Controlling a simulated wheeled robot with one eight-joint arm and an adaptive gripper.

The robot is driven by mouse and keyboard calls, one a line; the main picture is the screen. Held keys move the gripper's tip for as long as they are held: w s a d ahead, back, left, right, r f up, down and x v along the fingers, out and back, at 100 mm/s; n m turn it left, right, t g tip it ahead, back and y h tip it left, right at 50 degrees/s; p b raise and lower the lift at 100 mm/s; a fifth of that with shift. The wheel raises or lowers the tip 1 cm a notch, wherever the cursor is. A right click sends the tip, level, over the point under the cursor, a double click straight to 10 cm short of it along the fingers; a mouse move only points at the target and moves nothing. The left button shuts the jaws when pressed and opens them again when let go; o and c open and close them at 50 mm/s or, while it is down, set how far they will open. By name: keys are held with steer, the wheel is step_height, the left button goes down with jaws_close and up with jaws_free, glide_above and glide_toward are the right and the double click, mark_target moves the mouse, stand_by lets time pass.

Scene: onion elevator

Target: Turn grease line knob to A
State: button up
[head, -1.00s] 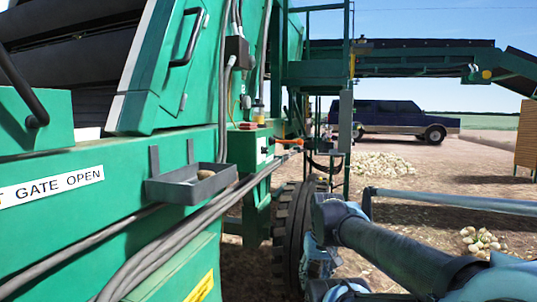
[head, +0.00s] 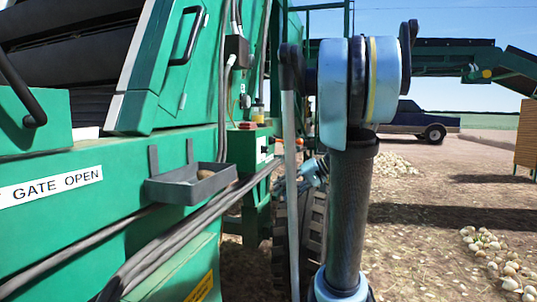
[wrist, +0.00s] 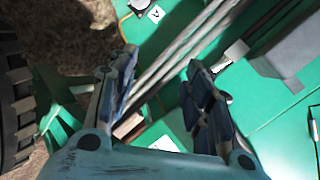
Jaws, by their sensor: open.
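The grease line knob cannot be made out with certainty. In the head view, a small green box (head: 265,146) on the machine's side bears a white label and small fittings; an orange piece beside it is mostly hidden behind my arm. In the wrist view, my gripper (wrist: 162,60) is open, its two dark fingers spread over the green machine with nothing held. A white label with a dark mark (wrist: 156,13) lies beyond the fingertips, next to a dark round part (wrist: 139,6) at the top edge. Another pale label (wrist: 166,143) shows low between the fingers.
A grey tray (head: 160,191) with an onion hangs on the machine's side. Grey hoses (head: 165,250) run along below it. A large black tyre shows at the wrist view's left (wrist: 12,100). Onions (head: 495,258) lie on the dirt at right; a dark pickup (head: 415,122) stands behind.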

steer(key=w+d+r+n+t+y, duration=0.1)
steer(key=w+d+r+y, duration=0.25)
steer(key=w+r, duration=0.3)
steer(key=n+t+y, duration=0.2)
steer(key=y, duration=0.1)
glide_toward(268, 150)
steer(key=shift+h, duration=0.25)
steer(key=x, duration=0.9)
steer(key=shift+w+a+r, duration=0.1)
steer(key=shift+w+a, duration=0.05)
steer(key=shift+a, duration=0.2)
steer(key=c, duration=1.1)
